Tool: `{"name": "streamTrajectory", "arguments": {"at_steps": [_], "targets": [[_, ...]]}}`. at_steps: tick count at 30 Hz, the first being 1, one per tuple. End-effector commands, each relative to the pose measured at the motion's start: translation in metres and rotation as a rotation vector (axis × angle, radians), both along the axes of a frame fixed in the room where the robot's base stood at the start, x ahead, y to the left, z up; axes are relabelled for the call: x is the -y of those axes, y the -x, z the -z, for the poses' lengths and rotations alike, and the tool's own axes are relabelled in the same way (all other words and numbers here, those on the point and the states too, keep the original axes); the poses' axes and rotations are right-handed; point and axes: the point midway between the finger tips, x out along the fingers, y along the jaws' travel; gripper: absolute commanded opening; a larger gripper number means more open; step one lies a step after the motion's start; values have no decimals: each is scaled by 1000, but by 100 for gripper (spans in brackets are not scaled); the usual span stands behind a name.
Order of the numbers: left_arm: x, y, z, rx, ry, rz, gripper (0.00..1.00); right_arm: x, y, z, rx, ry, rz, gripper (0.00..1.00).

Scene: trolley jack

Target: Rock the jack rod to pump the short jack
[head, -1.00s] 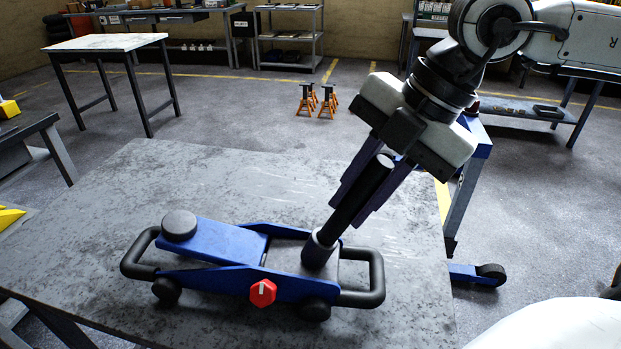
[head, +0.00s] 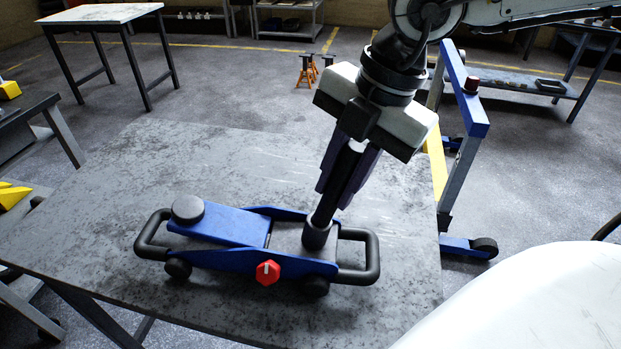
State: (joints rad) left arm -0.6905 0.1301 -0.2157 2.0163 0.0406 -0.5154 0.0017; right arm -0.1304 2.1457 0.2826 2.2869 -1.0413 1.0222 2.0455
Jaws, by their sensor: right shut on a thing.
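The short blue trolley jack (head: 228,225) sits on the grey metal table, with a round black saddle (head: 188,209) at its left end and a red knob (head: 268,272) on its near side. The black jack rod (head: 325,208) stands in the socket (head: 317,236) at the jack's right part and leans up to the right. My right gripper (head: 340,188) comes down from the upper right and is shut on the rod's upper part, with a finger on each side. The rod's top is hidden between the fingers. My left gripper is not in view.
The table (head: 90,240) is clear around the jack. A blue hoist frame (head: 466,95) stands on the floor past the table's right edge. Orange jack stands (head: 306,72) are on the floor behind. A side bench (head: 100,14) stands at the back left.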

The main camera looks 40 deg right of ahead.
Motion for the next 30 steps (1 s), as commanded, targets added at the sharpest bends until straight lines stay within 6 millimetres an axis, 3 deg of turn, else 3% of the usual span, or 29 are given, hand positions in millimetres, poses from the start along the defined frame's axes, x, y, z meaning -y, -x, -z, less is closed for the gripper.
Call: {"name": "streamTrajectory", "arguments": {"at_steps": [10, 18, 19, 22, 30], "targets": [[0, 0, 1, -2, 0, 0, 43, 0, 3, 4, -24, 12, 0, 0], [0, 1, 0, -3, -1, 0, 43, -11, -9, 1, -108, 104, 0, 0], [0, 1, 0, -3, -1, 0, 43, -12, -10, 1, -113, 107, 1, 23], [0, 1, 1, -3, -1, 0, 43, -12, -9, 1, -107, 99, 1, 40], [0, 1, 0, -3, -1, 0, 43, -12, -11, -1, -99, 94, 1, 43]]}}
